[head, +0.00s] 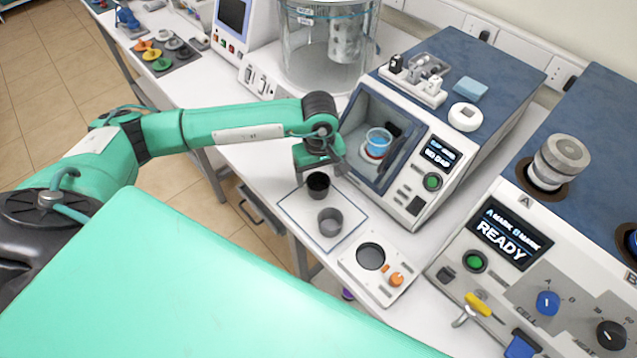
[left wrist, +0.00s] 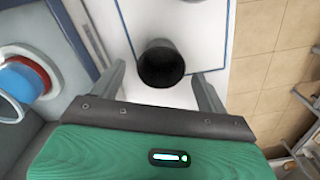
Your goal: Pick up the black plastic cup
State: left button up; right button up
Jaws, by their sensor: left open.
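The black plastic cup (head: 318,185) stands upright on a white blue-edged mat (head: 296,215) at the bench's front. It also shows in the left wrist view (left wrist: 161,66), open mouth toward the camera. A grey cup (head: 330,222) stands on the same mat, nearer the front. My left gripper (head: 320,167) is just above the black cup. In the left wrist view its open fingers (left wrist: 160,72) show on either side of the cup, with visible gaps. Whether the fingertips are level with the cup cannot be told. My right gripper is in neither view.
An open-fronted instrument (head: 410,190) stands close behind, with a cup of blue liquid (head: 379,139) inside. A panel with a round dark well and an orange knob (head: 396,279) lies to the right. A machine reading READY (head: 510,233) is further right. The bench edge is near the mat.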

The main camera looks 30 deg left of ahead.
aim_at(318, 181)
pick_arm(q)
notch_tip(318, 181, down, 3)
jog(key=shift+s+r+p, duration=0.1)
jog(key=shift+p, duration=0.55)
jog(key=shift+f, duration=0.25)
jog(key=c, duration=1)
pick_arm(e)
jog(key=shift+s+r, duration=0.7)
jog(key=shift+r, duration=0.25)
pick_arm(q)
jog(key=shift+r, duration=0.1)
